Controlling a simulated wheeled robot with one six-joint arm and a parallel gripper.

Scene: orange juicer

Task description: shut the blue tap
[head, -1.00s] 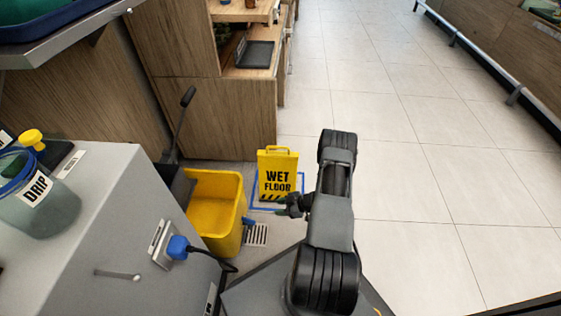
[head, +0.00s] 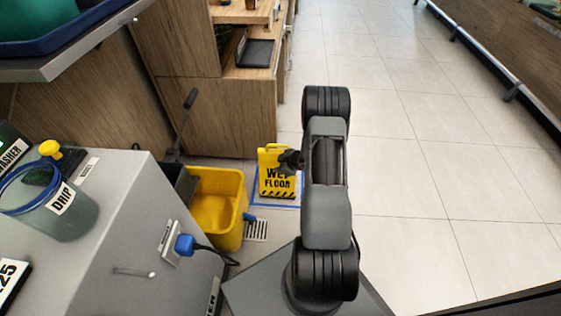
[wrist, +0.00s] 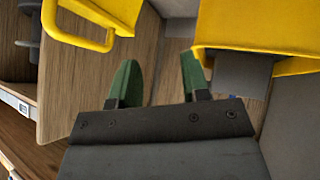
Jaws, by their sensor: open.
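The blue tap (head: 249,218) sticks out low on the right side of the yellow mop bucket (head: 234,240), above a floor drain. It is small in the head view, and I cannot tell its handle position. My gripper (head: 290,160) is in front of the top of the wet floor sign, above and to the right of the tap in the picture. In the wrist view my gripper (wrist: 160,78) has its two green fingertips apart with nothing between them. I cannot make out the tap in the wrist view.
The yellow wet floor sign (head: 277,182) stands beside the bucket inside blue floor tape. A floor drain (head: 257,231) lies by the bucket. A grey cabinet (head: 125,235) with a blue plug (head: 184,245) stands at the left. Open tiled floor (head: 430,170) lies to the right.

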